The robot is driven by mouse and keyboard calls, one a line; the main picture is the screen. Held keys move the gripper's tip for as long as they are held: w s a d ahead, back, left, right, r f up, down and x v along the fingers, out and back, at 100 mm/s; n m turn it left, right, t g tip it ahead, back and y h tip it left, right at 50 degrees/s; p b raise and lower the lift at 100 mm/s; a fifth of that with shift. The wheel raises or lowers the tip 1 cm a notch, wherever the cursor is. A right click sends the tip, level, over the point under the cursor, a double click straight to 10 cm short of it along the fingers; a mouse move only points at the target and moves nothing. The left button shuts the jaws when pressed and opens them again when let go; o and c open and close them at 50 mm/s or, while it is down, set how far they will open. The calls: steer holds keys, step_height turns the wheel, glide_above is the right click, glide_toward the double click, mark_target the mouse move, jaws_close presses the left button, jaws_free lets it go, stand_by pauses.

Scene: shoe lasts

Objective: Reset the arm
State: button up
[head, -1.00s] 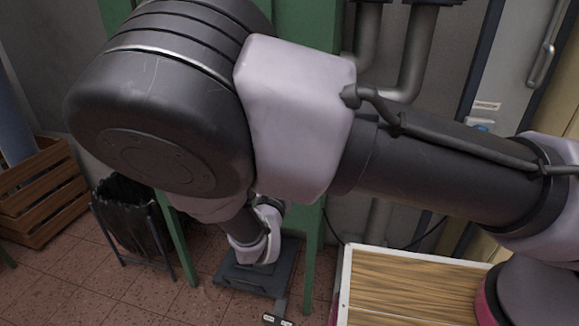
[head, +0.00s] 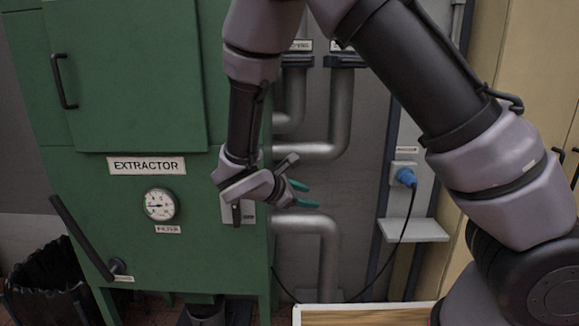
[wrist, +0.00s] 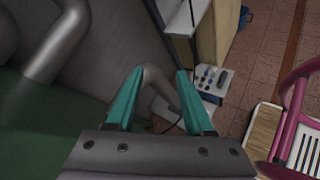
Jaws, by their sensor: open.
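My gripper (head: 303,195) is raised in front of the right edge of the green extractor cabinet (head: 140,235). Its teal fingers point to the right in the head view. In the wrist view the two teal fingers of my gripper (wrist: 158,98) stand apart with nothing between them. My arm comes in from the right, bends above the top of the head view and comes down to the gripper.
Grey pipes (head: 325,240) run up the wall just behind my gripper. A blue plug (head: 405,177) with a hanging cable sits above a small shelf (head: 413,230). A lever (head: 82,240) sticks out of the cabinet. A black bin (head: 45,285) stands left. A magenta frame (wrist: 285,110) shows in the wrist view.

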steer(key=s+d+r+m+g+y, duration=0.2)
steer(key=d+r+m+g+y, duration=0.1)
steer(key=d+r+m, duration=0.4)
steer(key=s+d+r+m+g+y, duration=0.3)
steer(key=d+r+m+g, duration=0.15)
steer(key=d+m, duration=0.35)
steer(key=s+d+r+m+t+y, duration=0.2)
steer(key=s+d+r+m+t, duration=0.1)
steer(key=r, duration=0.4)
steer(key=s+d+r+m+t+y, duration=0.2)
steer(key=s+d+r+m+t, duration=0.1)
steer(key=s+r+m, duration=0.2)
steer(key=shift+d+r+m+y, duration=0.15)
steer(key=shift+r+m+y, duration=0.25)
steer(key=shift+r+m, duration=0.6)
steer(key=shift+s, duration=0.1)
